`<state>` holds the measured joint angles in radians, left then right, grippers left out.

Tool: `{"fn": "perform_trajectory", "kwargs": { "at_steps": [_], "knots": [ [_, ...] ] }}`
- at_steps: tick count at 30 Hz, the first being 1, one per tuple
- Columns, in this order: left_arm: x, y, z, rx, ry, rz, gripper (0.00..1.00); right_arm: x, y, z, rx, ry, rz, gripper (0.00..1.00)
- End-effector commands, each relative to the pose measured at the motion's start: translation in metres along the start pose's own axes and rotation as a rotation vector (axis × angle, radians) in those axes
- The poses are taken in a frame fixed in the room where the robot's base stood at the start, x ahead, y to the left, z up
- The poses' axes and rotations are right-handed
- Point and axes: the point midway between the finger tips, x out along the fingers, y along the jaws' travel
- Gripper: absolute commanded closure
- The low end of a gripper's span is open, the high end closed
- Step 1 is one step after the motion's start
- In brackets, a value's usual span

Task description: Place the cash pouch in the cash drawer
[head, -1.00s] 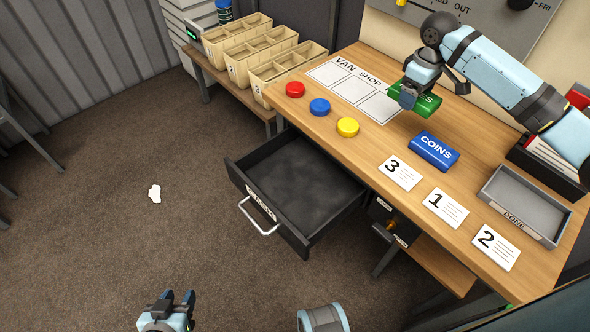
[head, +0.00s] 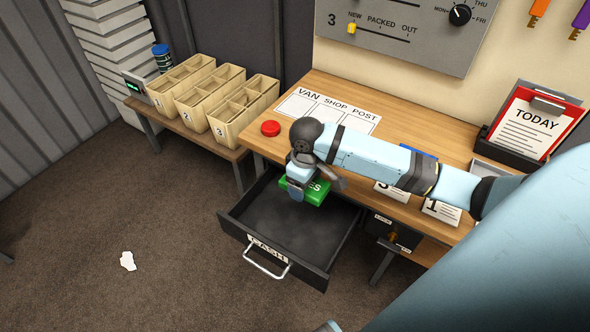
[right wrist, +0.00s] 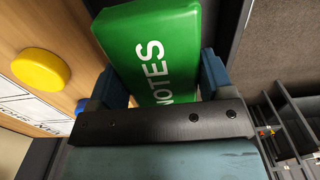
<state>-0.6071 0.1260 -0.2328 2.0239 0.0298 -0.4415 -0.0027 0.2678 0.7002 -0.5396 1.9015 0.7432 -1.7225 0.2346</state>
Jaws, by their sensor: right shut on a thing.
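My right gripper (head: 306,188) is shut on a green pouch marked NOTES (head: 313,194). It holds the pouch over the back part of the open drawer marked CASH (head: 282,237), near the table's front edge. I cannot tell the pouch's exact height above the drawer floor. In the right wrist view the pouch (right wrist: 150,45) sits between the two fingers (right wrist: 160,82). The drawer's dark inside looks empty. A blue edge (head: 417,152) behind my right arm is the mostly hidden COINS pouch. My left gripper is out of view.
The wooden table (head: 262,143) carries a red disc (head: 270,128) and number cards; a yellow disc (right wrist: 40,68) shows in the right wrist view. Several wooden trays (head: 240,128) stand on a shelf at left. The drawer handle (head: 266,268) juts over clear floor.

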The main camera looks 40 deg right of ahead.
Motion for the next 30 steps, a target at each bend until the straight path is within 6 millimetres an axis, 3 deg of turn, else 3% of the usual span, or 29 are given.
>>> {"fn": "perform_trajectory", "kwargs": {
  "at_steps": [15,30],
  "knots": [
    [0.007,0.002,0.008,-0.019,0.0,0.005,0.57,0.126,-0.001,0.001,0.002,-0.003,-0.001,0.55],
    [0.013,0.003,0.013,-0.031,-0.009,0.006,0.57,0.184,-0.001,0.001,0.002,-0.003,0.0,0.55]
  ]
}}
